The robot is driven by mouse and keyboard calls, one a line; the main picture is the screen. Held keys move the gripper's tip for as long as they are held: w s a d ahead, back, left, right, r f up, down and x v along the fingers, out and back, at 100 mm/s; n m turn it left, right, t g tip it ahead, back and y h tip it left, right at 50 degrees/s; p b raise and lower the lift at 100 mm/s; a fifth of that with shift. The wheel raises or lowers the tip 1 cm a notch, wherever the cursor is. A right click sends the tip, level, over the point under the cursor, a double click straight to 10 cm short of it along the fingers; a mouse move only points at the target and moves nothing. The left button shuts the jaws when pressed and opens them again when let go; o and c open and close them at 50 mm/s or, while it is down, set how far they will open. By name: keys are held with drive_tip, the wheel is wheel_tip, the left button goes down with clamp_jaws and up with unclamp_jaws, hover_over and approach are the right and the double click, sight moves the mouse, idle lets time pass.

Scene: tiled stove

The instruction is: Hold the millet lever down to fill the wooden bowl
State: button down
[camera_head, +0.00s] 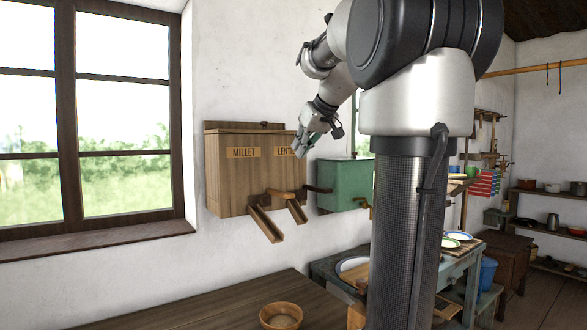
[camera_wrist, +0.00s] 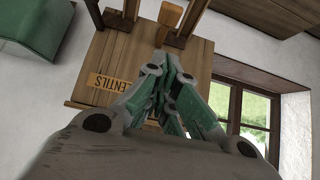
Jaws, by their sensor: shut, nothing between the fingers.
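The wooden dispenser (camera_head: 235,180) hangs on the white wall, with the MILLET label (camera_head: 243,152) at left and a partly hidden LENTILS label (camera_head: 284,152) at right. Two sloping chutes come out below. A light-wood lever (camera_head: 280,193), apparently the millet one, sticks out above them; a darker lever (camera_head: 318,189) is at right. My gripper (camera_head: 304,146) is in front of the dispenser's upper right, above the levers. In the wrist view my gripper (camera_wrist: 172,62) is shut and empty, the light lever (camera_wrist: 170,12) beyond its tips.
The brown table (camera_head: 210,312) is below, with bare top left of the bowl. A window (camera_head: 120,120) is at left. Plates lie on a bench at right.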

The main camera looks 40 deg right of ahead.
hover_over(291, 195)
drive_tip(key=f, duration=0.6)
drive_tip(key=shift+w+a, duration=0.1)
drive_tip(key=shift+w, duration=0.25)
drive_tip(key=f, duration=0.3)
drive_tip(key=shift+w+f, duration=0.25)
drive_tip(key=shift+w, duration=0.1)
drive_tip(key=shift+f, duration=0.6)
drive_tip(key=shift+s+f, duration=0.25)
drive_tip(key=shift+f, duration=0.8)
drive_tip(key=shift+s+f, duration=0.25)
drive_tip(key=shift+f, duration=0.9)
idle(1.3)
